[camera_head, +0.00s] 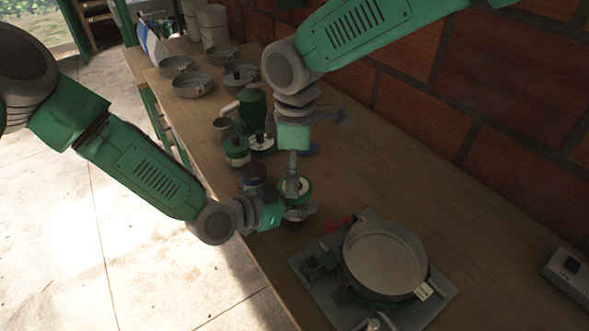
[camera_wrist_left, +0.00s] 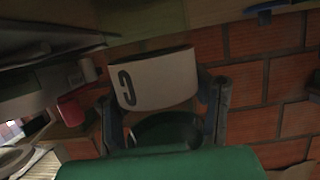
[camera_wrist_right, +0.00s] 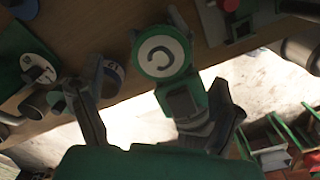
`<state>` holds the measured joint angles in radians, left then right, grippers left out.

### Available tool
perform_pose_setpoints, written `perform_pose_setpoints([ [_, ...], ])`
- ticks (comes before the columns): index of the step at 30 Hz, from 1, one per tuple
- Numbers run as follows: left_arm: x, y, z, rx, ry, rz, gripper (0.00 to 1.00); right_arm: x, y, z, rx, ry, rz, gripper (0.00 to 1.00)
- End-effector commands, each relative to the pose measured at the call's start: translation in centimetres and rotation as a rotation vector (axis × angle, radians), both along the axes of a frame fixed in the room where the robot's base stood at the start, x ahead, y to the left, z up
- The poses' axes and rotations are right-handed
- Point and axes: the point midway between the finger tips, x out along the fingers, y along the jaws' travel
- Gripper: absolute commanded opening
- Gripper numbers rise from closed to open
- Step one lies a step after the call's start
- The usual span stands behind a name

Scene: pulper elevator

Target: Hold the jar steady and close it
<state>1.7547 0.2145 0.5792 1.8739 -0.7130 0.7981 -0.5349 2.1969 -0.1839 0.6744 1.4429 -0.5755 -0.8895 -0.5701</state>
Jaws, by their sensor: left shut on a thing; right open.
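The jar (camera_head: 302,186), with a green rim and a pale top, stands upright near the bench's front edge. In the right wrist view its round top (camera_wrist_right: 162,52) shows a white disc with a dark C-like mark. In the left wrist view its pale band (camera_wrist_left: 155,80) carries a similar mark. I cannot tell whether the lid is seated. My left gripper (camera_head: 290,214) is shut on the jar from the side; it also shows in the right wrist view. My right gripper (camera_head: 292,185) points down over the jar, its fingers (camera_wrist_right: 160,105) apart and empty.
A portable stove (camera_head: 445,300) with a wide pan (camera_head: 385,262) is close on the right. A green-and-white jar (camera_head: 237,150), a blue-rimmed container (camera_head: 252,175) and a green device (camera_head: 252,105) stand behind on the left. Several pans are farther back. The brick wall (camera_head: 510,100) bounds the bench.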

Motion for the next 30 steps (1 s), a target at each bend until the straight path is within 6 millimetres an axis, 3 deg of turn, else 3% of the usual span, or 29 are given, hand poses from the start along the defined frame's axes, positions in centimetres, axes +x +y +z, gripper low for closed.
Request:
perform_pose_setpoints([
  [11,0.0,0.0,0.1,-0.001,-0.001,0.001,0.0,0.0,0.0,0.5,0.0,-0.002,0.0,1.0],
  [14,0.0,0.0,0.1,-0.001,-0.001,0.001,0.0,0.1,0.0,1.7,0.001,-0.004,0.0,1.0],
  [24,0.0,0.0,0.1,-0.001,-0.001,0.001,0.0,0.1,0.1,8.8,0.002,-0.004,-0.001,1.0],
  [30,0.0,0.0,0.1,-0.001,-0.001,0.0,0.0,0.1,0.1,11.3,0.0,-0.001,-0.001,1.0],
])
